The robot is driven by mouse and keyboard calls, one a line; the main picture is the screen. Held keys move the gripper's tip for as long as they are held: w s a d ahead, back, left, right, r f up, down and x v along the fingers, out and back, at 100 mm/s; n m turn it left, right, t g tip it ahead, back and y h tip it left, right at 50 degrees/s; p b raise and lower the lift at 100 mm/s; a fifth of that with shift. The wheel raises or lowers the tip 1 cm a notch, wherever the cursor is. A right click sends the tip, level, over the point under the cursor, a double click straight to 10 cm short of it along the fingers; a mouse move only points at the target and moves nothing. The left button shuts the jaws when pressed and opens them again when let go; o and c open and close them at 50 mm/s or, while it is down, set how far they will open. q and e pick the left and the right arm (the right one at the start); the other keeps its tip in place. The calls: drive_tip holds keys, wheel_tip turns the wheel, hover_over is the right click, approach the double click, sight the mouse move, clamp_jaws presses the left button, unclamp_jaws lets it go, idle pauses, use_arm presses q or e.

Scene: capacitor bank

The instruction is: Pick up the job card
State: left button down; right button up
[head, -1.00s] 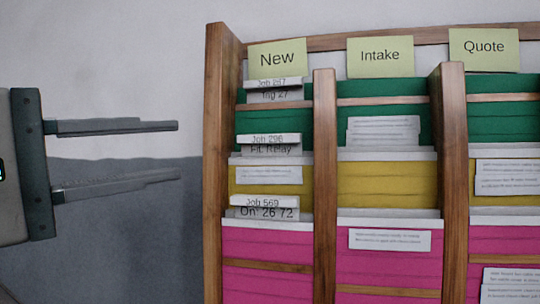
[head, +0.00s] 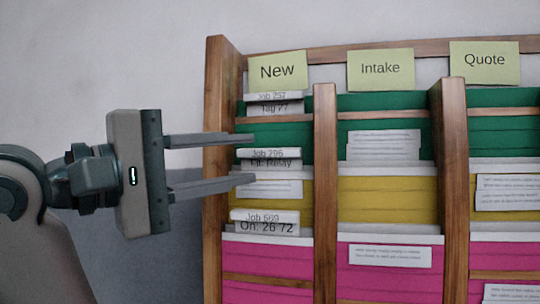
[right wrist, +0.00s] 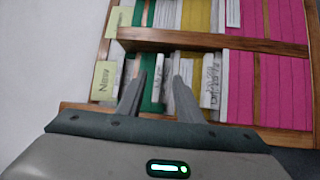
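A wooden rack with colored pockets holds white job cards in its column under "New". The card marked Job 296 (head: 285,155) sticks up at the middle tier; the Job 257 card (head: 280,103) is above it and the Job 569 card (head: 265,222) below. My right gripper (head: 255,159) is open and empty. Its fingertips overlap the left edge of the column, one above and one below the Job 296 card's level. In the right wrist view the open fingers (right wrist: 158,77) point at the rack on either side of a white card. I cannot tell whether they touch it. My left gripper is not in view.
Wooden dividers (head: 325,190) separate the columns, and the rack's left side post (head: 217,220) stands behind the fingers. "Intake" (head: 380,69) and "Quote" (head: 484,63) columns hold more papers. The space left of the rack is free up to the wall.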

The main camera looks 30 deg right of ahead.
sight(279, 153)
drive_tip(key=shift+d, duration=0.25)
drive_tip(key=shift+a, duration=0.1)
drive_tip(key=shift+d+r+p, duration=0.35)
drive_tip(key=shift+d+p, duration=0.35)
drive_tip(key=shift+d, duration=0.1)
drive_tip(key=d+p, duration=0.1)
drive_tip(key=d, duration=0.2)
drive_tip(key=shift+w+r+p, duration=0.1)
drive_tip(key=shift+r+p, duration=0.05)
drive_tip(key=shift+p, duration=0.2)
drive_tip(key=shift+w+d, duration=0.1)
drive_tip(key=shift+d, duration=0.3)
drive_tip(key=shift+a, duration=0.1)
